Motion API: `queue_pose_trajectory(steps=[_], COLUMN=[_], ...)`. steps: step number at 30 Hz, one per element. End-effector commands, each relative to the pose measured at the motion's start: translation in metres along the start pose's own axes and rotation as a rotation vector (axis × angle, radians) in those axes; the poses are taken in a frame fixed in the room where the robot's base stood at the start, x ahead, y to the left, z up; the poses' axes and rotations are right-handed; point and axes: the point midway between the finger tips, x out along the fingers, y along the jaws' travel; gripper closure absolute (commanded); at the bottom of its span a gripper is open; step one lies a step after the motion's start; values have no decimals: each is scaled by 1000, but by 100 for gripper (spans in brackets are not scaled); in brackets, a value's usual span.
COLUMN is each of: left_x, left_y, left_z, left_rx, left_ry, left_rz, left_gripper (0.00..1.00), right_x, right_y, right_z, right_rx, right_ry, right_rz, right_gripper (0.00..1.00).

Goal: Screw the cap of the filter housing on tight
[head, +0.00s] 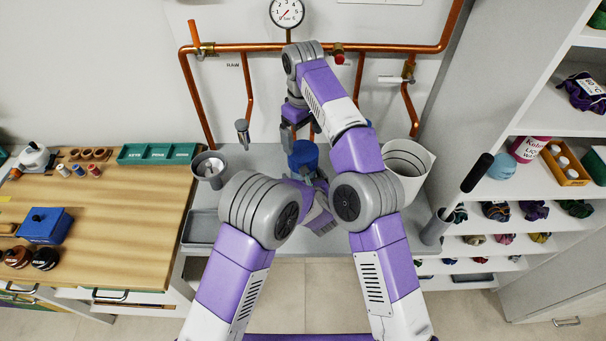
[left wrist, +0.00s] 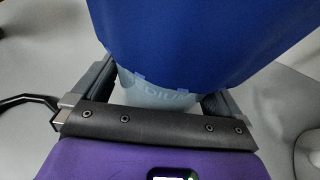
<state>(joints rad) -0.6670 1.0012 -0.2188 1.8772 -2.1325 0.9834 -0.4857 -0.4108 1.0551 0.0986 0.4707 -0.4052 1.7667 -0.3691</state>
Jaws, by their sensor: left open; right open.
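The blue cap (head: 303,154) of the filter housing shows in the middle of the head view, over the grey counter. In the left wrist view the cap (left wrist: 200,40) fills the upper part. Under it is the pale, translucent housing (left wrist: 158,92), with lettering partly readable as "EDIUM". My left gripper (left wrist: 158,95) is open, with one finger on each side of the housing below the cap; I cannot tell whether they touch it. My right gripper (head: 289,130) is open, beside the cap to its upper left. The housing's lower part and the thread are hidden.
Copper pipes (head: 240,48) with a gauge (head: 287,12) run along the back wall. A grey funnel cup (head: 209,167) stands left of the cap, and a white bucket (head: 407,165) right. A wooden bench (head: 120,220) is at left, shelves (head: 540,180) at right.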

Motion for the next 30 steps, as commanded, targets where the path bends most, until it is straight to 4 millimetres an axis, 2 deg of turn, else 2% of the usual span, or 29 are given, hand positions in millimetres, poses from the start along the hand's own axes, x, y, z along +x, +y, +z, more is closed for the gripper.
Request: queue_pose_trajectory(steps=[6,25,30], left_x=[0,0,0], left_y=[0,0,0], left_z=[0,0,0], left_rx=[0,-1,-1], left_ry=[0,0,0], left_rz=[0,1,1], left_gripper=[2,98,100], right_x=[0,0,2], right_y=[0,0,-1], right_z=[0,0,0], right_rx=[0,-1,-1], right_ry=[0,-2,-6], right_rz=[0,0,1], right_gripper=[0,0,0])
